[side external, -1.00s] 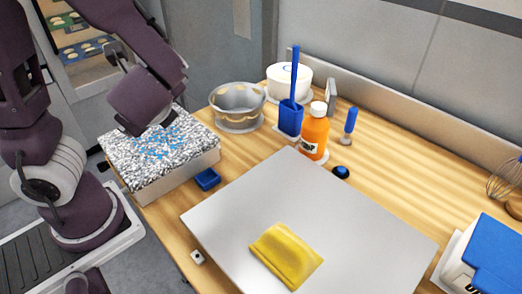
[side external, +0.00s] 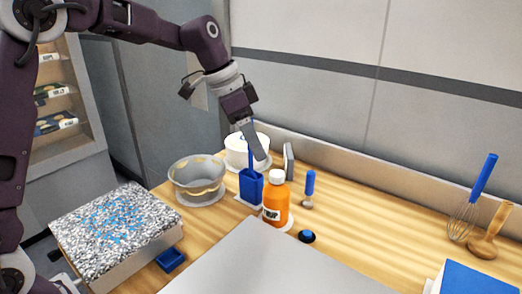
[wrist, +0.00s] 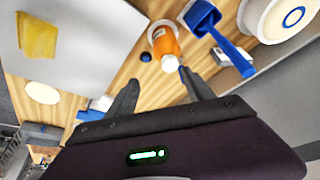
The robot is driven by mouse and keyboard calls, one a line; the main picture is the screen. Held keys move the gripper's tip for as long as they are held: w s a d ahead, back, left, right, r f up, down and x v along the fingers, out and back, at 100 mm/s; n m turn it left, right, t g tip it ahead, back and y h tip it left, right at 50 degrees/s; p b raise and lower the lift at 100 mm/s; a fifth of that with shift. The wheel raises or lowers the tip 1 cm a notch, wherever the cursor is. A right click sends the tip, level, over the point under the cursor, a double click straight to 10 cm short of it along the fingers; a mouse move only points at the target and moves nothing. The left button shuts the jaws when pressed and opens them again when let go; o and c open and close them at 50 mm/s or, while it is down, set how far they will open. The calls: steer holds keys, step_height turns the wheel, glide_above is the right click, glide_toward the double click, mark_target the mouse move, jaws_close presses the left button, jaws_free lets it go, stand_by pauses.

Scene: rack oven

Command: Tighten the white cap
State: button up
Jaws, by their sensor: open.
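An orange bottle (side external: 275,205) with a white cap (side external: 277,176) stands upright near the back of the wooden counter. The cap sits on the bottle's neck; how tight it is cannot be seen. My gripper (side external: 259,155) is above and slightly left of the cap in the side view, with its fingers pointing down. In the wrist view, my gripper (wrist: 158,79) has its fingers spread and empty. The cap (wrist: 169,62) and bottle (wrist: 165,42) lie just beyond the fingertips there, apart from them.
A blue holder (side external: 251,187) with an upright blue handle stands close left of the bottle. A grey bowl (side external: 197,178), white round container (side external: 236,150) and small blue-handled tool (side external: 309,187) are nearby. The grey board (side external: 255,268) lies in front.

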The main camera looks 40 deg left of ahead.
mark_target(277, 173)
steer(key=shift+m, duration=0.5)
steer(key=w+x, duration=0.1)
steer(key=x, duration=0.6)
steer(key=w+x, duration=0.1)
steer(key=x, duration=0.3)
steer(key=shift+w+a+r, duration=0.25)
steer(key=shift+w+a, duration=0.05)
steer(key=shift+a, duration=0.05)
steer(key=shift+c, duration=0.2)
jaws_close()
steer(key=m, duration=0.1)
steer(key=m+g+h, duration=0.1)
steer(key=m, duration=0.1)
steer(key=shift+w+a+m, duration=0.15)
steer(key=shift+w+m, duration=0.05)
steer(key=shift+m, duration=0.1)
steer(key=shift+s+m+g+h, duration=0.1)
steer(key=shift+m+g+h, duration=0.2)
steer(key=shift+m+g, duration=0.55)
